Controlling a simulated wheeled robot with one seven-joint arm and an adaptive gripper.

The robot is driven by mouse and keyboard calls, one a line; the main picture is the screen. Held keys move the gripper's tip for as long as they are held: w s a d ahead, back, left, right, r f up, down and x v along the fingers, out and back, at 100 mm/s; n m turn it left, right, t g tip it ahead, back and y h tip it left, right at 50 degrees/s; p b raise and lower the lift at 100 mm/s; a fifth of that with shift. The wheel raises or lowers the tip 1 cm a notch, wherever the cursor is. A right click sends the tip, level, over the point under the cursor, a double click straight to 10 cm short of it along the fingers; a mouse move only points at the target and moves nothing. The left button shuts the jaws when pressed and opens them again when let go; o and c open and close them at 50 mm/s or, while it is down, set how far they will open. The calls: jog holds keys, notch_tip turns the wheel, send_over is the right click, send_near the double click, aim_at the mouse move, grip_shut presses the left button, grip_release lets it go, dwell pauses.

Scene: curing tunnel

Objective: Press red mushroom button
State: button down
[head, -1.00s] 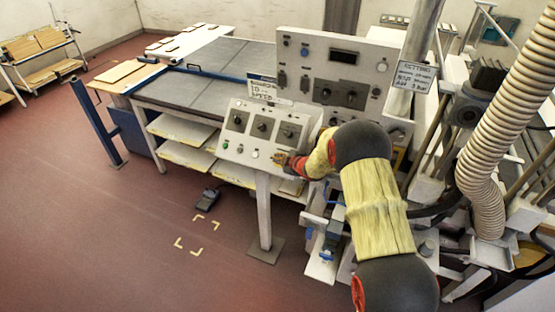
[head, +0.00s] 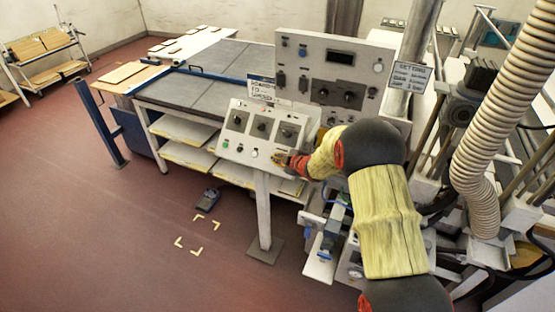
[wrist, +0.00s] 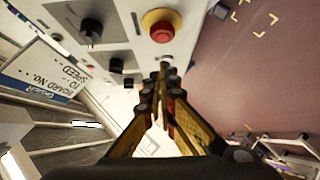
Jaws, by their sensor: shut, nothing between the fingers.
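The red mushroom button (wrist: 162,31) sits on a yellow ring on the sloped front of a light grey control box (head: 233,150). In the wrist view the button is at the top middle, just beyond my fingertips. My gripper (wrist: 164,72) is shut and empty, its tips together and pointing at the panel a little below the button in the picture. I cannot tell whether the tips touch the panel. In the head view my gripper (head: 281,159) is at the lower right of the box front, and I cannot make out the button apart from it.
The box has several black knobs (head: 261,126) and small buttons, and stands on a post (head: 263,210). A sign (wrist: 55,75) stands behind it. A larger panel (head: 335,58) rises behind, and a ribbed hose (head: 487,140) hangs at right. The red floor at left is mostly clear.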

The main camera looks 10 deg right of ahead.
jog(key=v, duration=0.6)
jog(key=shift+s, duration=0.2)
jog(key=shift+r, duration=0.1)
dwell(0.3)
